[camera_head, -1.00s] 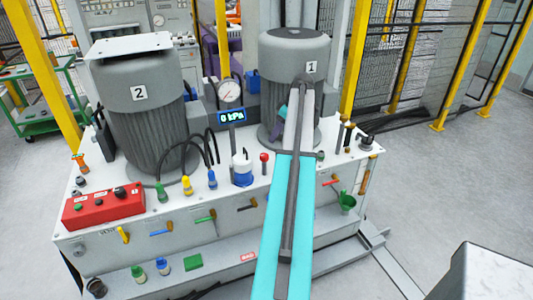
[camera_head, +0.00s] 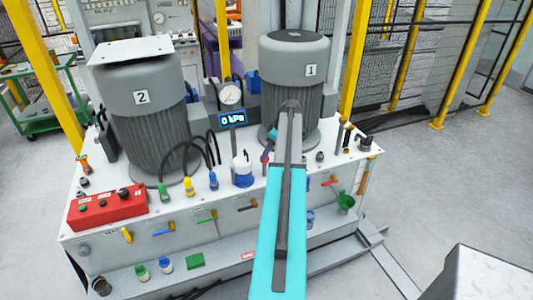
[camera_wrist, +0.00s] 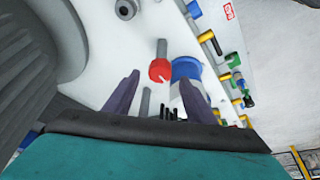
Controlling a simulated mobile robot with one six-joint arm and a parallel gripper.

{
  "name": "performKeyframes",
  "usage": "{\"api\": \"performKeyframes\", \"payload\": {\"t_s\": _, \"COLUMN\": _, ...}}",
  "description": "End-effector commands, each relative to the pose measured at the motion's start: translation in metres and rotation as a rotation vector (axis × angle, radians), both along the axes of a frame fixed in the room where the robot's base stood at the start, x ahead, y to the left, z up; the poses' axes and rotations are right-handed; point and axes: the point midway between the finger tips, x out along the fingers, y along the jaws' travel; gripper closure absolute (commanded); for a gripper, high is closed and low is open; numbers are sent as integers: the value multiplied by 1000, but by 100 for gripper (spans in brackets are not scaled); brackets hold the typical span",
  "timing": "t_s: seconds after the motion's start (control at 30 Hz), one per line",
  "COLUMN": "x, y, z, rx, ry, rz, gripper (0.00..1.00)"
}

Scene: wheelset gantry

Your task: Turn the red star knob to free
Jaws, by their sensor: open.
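The red knob (camera_wrist: 160,70) shows in the wrist view on the end of a grey stem above the white bench top. Its star shape is hard to make out. My gripper (camera_wrist: 160,84) is open, with one dark finger on each side of the knob's lower edge in the picture. I cannot tell whether either finger touches it. In the head view my gripper (camera_head: 269,143) is low in front of motor 1, and my arm and fingers mostly hide the knob. Any free marking is not legible.
A blue-and-white canister (camera_head: 242,172) stands close beside the knob. A small display (camera_head: 232,118) seems to read 0 kPa below a round gauge (camera_head: 231,94). Motor 1 (camera_head: 295,75) and motor 2 (camera_head: 140,105) rise behind. A red control box (camera_head: 106,207) sits at the left.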

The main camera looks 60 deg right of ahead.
Motion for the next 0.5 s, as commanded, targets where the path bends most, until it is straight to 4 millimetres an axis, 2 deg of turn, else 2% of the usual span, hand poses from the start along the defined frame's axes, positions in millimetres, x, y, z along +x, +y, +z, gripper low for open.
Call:
{"api": "performKeyframes", "payload": {"t_s": 0.23, "x": 8, "y": 1, "z": -19, "rx": 0, "ry": 0, "rz": -1, "gripper": 49}}
{"api": "performKeyframes", "payload": {"t_s": 0.5, "x": 10, "y": 1, "z": -27, "rx": -1, "ry": 0, "rz": -1, "gripper": 49}}
